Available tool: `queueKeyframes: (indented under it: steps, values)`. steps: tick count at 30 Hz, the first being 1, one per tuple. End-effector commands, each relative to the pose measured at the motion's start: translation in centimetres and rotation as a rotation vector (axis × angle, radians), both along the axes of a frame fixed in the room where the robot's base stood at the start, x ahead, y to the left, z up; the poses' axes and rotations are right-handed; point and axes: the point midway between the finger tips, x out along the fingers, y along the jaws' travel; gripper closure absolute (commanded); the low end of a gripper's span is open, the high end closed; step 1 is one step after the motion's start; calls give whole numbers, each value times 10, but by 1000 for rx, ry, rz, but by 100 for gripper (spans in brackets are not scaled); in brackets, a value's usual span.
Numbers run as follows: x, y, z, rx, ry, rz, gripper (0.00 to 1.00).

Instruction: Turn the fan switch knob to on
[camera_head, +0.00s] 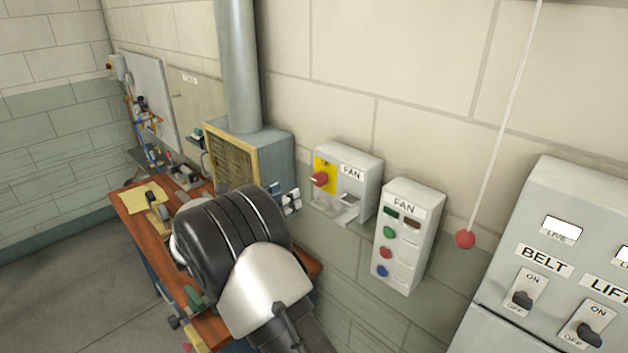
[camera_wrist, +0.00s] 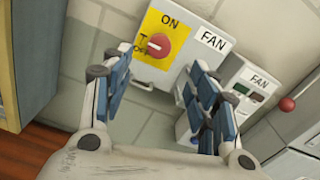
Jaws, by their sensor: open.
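The fan switch box (camera_head: 362,163) is a grey box on the wall, labelled FAN. Its red round knob (camera_head: 320,179) sits on a yellow plate. In the wrist view the knob (camera_wrist: 158,46) shows ahead of the fingers, with ON above it and OFF at its lower left. I cannot tell surely which word the knob points to. My gripper (camera_wrist: 160,78) is open and empty, its blue-padded fingers apart below and to either side of the knob, not touching it.
A second FAN box (camera_head: 408,235) with coloured buttons hangs right of the switch box. A red ball (camera_head: 465,239) hangs on a cord. A grey BELT and LIFT panel (camera_head: 560,250) stands far right. A wooden workbench (camera_head: 135,212) and a yellow-edged box (camera_head: 270,150) with a pipe are left.

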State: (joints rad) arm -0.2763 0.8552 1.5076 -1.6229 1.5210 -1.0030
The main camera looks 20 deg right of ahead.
Motion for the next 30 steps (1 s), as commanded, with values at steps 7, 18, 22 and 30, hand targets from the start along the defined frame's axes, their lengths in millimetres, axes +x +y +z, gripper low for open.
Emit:
queueKeyframes:
  steps: [7, 18, 22, 30]
  values:
    - [18, -54, 0, 0, 0, -5, 46]
    - [38, -105, 0, 1, -1, 0, 46]
    - [39, -109, 0, 1, -1, 0, 46]
    - [40, -110, 0, 1, -1, 0, 47]
